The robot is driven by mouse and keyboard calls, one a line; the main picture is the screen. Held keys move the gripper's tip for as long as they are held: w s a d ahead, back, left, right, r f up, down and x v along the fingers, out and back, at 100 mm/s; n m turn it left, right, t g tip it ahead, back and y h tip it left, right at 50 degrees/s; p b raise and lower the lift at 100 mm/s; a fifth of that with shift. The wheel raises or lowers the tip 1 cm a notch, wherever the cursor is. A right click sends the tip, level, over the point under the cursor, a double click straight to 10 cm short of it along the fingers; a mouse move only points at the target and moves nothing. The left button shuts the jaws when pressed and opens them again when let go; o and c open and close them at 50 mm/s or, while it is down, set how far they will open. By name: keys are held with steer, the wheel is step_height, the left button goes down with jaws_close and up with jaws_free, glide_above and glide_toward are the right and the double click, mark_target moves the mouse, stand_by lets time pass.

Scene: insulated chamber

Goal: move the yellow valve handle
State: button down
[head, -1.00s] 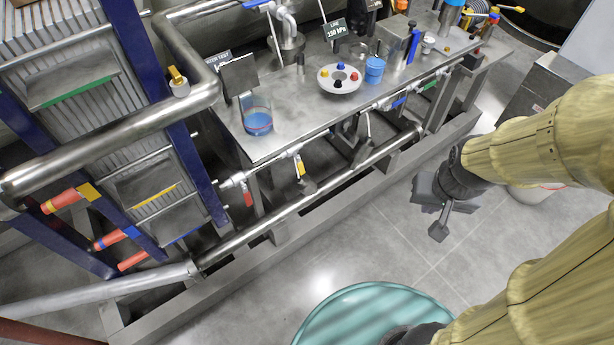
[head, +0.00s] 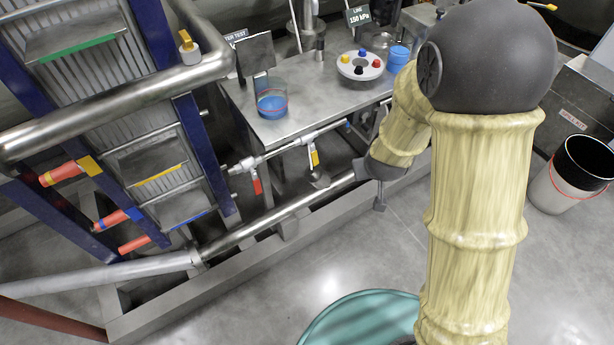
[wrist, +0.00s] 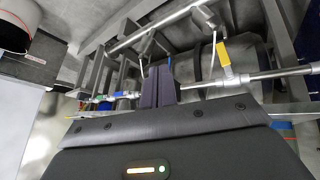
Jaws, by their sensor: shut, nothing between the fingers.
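A yellow valve handle (head: 313,155) hangs down from the thin pipe along the front of the metal bench, with a red handle (head: 256,184) to its left. In the wrist view the yellow handle (wrist: 225,62) is right of my gripper (wrist: 158,85), clearly apart from it. The gripper's two dark fingers are together and empty. In the head view my gripper (head: 380,196) is small and dark, right of the yellow handle and near the lower pipe. Another yellow part (head: 187,40) sits on a white fitting on the large pipe at upper left.
The bench (head: 290,125) carries a beaker of blue liquid (head: 271,101) and a white disc with coloured knobs (head: 360,65). A thick lower pipe (head: 280,215) runs below the handles. A teal drum (head: 360,320) stands at the bottom; a bin (head: 570,175) stands right. Floor between is clear.

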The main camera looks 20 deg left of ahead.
steer(key=w+a+f+n+t+h+b, duration=0.1)
steer(key=w+a+f+n+t+b, duration=0.2)
steer(key=a+f, duration=0.6)
steer(key=s+a+f+n+t+y+b, duration=0.1)
steer(key=s+a+f+n+t+b, duration=0.6)
steer(key=a+n, duration=0.5)
step_height(320, 180, down, 2)
steer(key=s+t, duration=0.2)
steer(key=shift+s+f+t+y, duration=0.2)
steer(key=shift+s+t+y, duration=0.1)
steer(key=shift+s+y, duration=0.1)
steer(key=shift+w, duration=0.1)
steer(key=b, duration=0.2)
glide_toward(314, 155)
steer(key=w+a+f, duration=0.3)
steer(key=a, duration=0.2)
steer(key=w+d, duration=0.2)
steer(key=w+d+b, duration=0.1)
steer(key=shift+w+r, duration=0.3)
